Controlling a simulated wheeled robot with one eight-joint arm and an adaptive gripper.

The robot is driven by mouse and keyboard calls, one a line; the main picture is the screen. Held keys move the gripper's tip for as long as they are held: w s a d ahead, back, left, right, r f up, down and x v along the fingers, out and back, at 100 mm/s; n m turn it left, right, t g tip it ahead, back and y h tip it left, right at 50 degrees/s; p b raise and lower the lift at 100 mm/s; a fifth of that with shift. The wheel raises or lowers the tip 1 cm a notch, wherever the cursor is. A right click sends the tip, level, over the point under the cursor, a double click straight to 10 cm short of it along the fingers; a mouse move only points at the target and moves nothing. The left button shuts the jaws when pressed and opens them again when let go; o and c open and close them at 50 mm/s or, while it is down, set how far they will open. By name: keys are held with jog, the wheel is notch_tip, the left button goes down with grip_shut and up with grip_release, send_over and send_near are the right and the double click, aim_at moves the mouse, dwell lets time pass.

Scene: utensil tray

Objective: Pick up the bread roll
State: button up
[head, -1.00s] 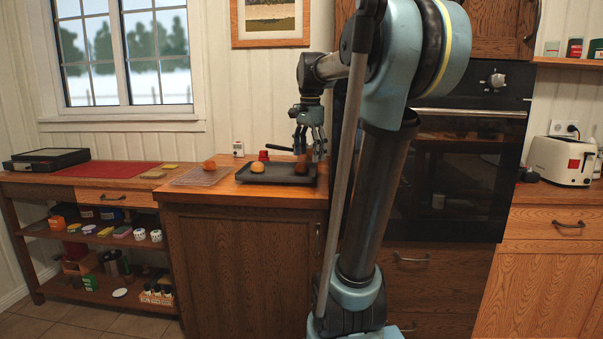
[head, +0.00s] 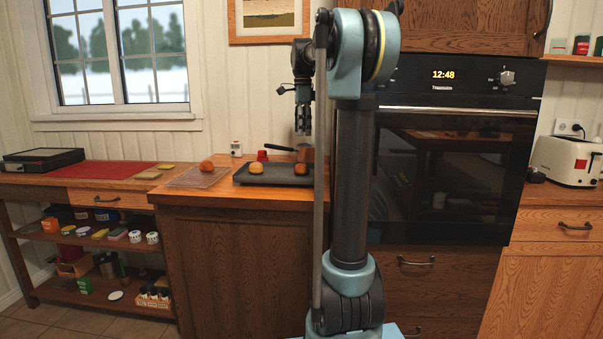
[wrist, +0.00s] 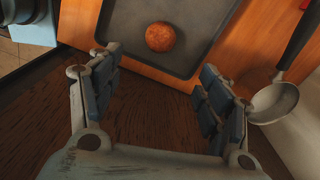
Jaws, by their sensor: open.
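In the head view, one bread roll (head: 256,167) sits on the left part of a dark baking tray (head: 275,180), and a browner roll (head: 301,168) sits near its right end. Another orange-brown roll (head: 206,166) lies on a rack left of the tray. My gripper (head: 303,132) hangs pointing down above the tray's right side. In the wrist view, a round brown roll (wrist: 160,37) lies on the tray (wrist: 200,45), beyond my open, empty fingers (wrist: 150,85) and not touching them. I cannot tell for certain which head-view roll this is.
A small metal pan or ladle with a dark handle (wrist: 275,100) lies beside the tray, near the right finger in the wrist view. A red item (head: 262,155) stands behind the tray. The oven (head: 440,150) is right of the counter. A red mat (head: 100,173) lies left.

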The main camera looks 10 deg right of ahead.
aim_at(302, 166)
notch_tip(302, 166, down, 14)
jog(key=shift+a+f, duration=0.15)
jog(key=shift+f, duration=0.1)
dwell(0.5)
jog(key=c, duration=0.9)
